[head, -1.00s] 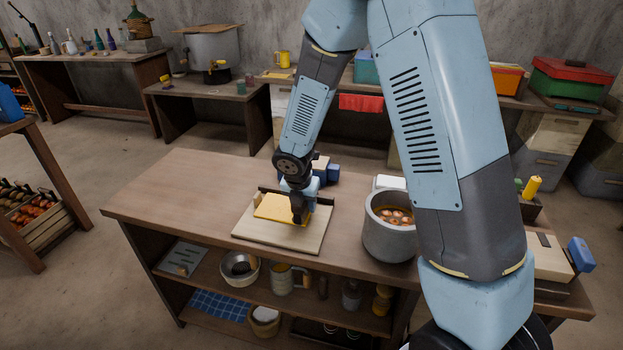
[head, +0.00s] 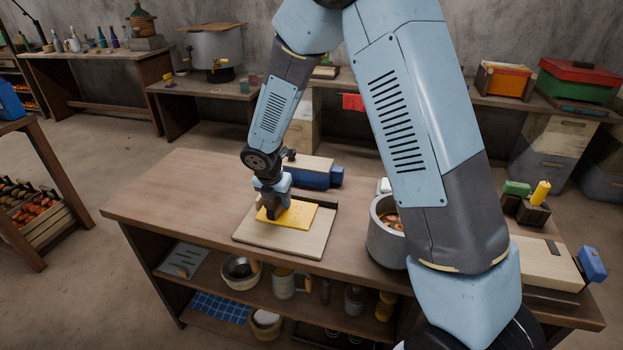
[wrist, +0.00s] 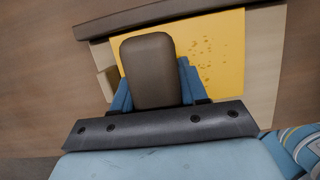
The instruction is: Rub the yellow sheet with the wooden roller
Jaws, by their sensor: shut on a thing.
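The yellow sheet (head: 300,215) lies flat on a pale wooden board (head: 285,246) on the table. In the wrist view the sheet (wrist: 222,62) has small darker marks on its right part. My gripper (head: 270,202) is over the sheet's left end, pointing down. Its blue fingers (wrist: 155,90) are shut on a brown, rounded block, which I take to be the wooden roller (wrist: 148,62). The roller is low over the sheet and hides part of it. I cannot tell whether its underside touches the sheet.
A dark bar (wrist: 155,14) runs along the board's back edge. Behind the board is a blue-ended wooden device (head: 318,178). A grey pot (head: 385,243) stands to the right, partly behind my arm. The table's left part is clear.

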